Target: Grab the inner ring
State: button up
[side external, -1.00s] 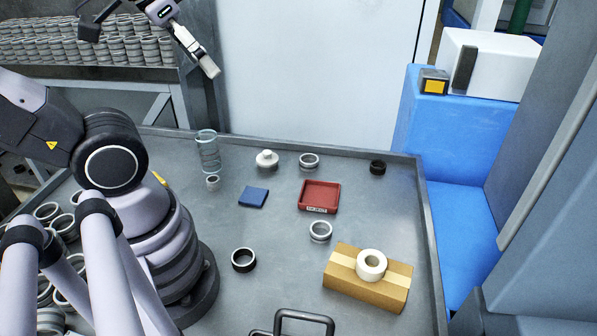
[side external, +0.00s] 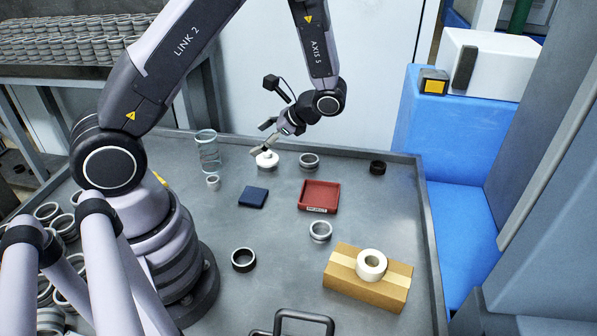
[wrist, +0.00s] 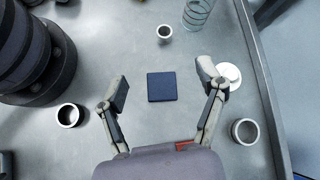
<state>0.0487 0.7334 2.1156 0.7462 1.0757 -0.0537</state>
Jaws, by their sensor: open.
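Several rings lie apart on the grey table, and I cannot tell which is the inner ring. A small light ring (side external: 213,182) is near the clear cylinder; it also shows at the top of the wrist view (wrist: 164,32). Metallic rings lie behind the red tray (side external: 309,161) and in front of it (side external: 320,231). A dark-sided ring (side external: 243,260) is nearer the front. A black ring (side external: 377,167) is at the back right. My gripper (side external: 263,146) is open and empty, above the back of the table; in the wrist view its fingers frame the blue pad below.
A blue pad (side external: 253,197), red tray (side external: 326,188), white knobbed piece (side external: 267,159) and clear coiled cylinder (side external: 208,152) stand around. A cardboard box (side external: 345,285) carries a white roll (side external: 371,264). The table has a raised rim (side external: 428,240).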

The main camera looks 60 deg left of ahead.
aim_at(215, 179)
jog(key=a+f+m+y, duration=0.1)
jog(key=f, duration=0.3)
jog(key=s+a+f+m+y, duration=0.1)
jog(key=f+m, duration=0.1)
jog(key=f, duration=0.2)
jog(key=s+a+f+m+g+y, duration=0.1)
jog(key=f, duration=0.3)
jog(key=shift+f+m, duration=0.3)
jog(key=shift+y, duration=0.3)
jog(key=x, duration=0.8)
jog(key=shift+s+d+f, duration=0.1)
jog(key=shift+s, duration=0.05)
jog(key=x, duration=0.5)
jog(key=shift+s+a, duration=0.2)
jog(key=shift+a, duration=0.2)
grip_shut()
